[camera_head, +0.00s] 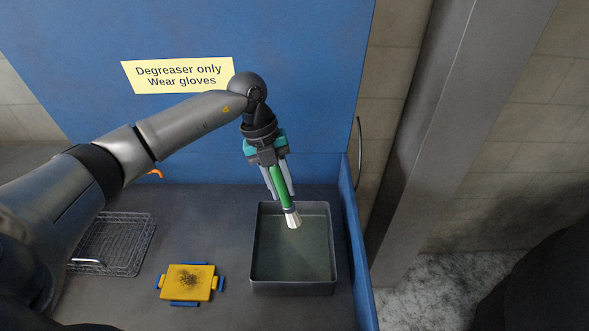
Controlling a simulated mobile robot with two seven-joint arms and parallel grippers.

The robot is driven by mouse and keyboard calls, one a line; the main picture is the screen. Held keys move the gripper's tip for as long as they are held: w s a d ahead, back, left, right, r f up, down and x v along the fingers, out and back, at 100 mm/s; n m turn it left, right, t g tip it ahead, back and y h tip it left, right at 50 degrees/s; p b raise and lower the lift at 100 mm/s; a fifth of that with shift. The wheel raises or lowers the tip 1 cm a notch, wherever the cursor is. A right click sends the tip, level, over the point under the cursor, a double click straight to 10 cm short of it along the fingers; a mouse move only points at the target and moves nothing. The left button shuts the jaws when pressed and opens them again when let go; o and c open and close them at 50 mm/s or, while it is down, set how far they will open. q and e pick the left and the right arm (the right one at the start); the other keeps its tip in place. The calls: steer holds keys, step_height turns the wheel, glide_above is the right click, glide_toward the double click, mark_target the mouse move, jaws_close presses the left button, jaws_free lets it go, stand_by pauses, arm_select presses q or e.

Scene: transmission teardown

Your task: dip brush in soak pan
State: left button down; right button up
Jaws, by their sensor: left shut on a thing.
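My left gripper (279,182) comes in from the left, points downward and is shut on a brush (281,188). The brush has a green handle, a light ferrule and pale bristles at its lower end. The bristles appear over the back part of the soak pan (259,287), a dark grey rectangular pan holding murky greenish liquid. I cannot tell whether the bristle tips touch the liquid. My right gripper is not in view.
A wire basket (147,245) stands at left, partly behind my arm. A yellow block with dark specks (188,281) sits in a blue holder left of the pan. A blue side panel (357,250) borders the bench on the right. A yellow sign (177,75) hangs behind.

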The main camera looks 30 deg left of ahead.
arm_select(q)
steer(key=shift+w, duration=0.15)
steer(key=shift+f, duration=0.15)
steer(key=shift+s+f+b, duration=0.2)
steer(key=shift+f+b, duration=0.3)
steer(key=shift+b, duration=0.1)
step_height(320, 180, down, 9)
steer(key=b, duration=0.6)
steer(key=shift+r, duration=0.15)
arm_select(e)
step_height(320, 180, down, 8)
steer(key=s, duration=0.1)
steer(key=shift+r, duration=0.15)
arm_select(q)
steer(key=shift+w, duration=0.1)
step_height(320, 180, up, 8)
steer(key=p, duration=0.7)
steer(key=shift+r, duration=0.1)
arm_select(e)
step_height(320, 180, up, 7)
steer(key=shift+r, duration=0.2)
arm_select(q)
steer(key=shift+r, duration=0.1)
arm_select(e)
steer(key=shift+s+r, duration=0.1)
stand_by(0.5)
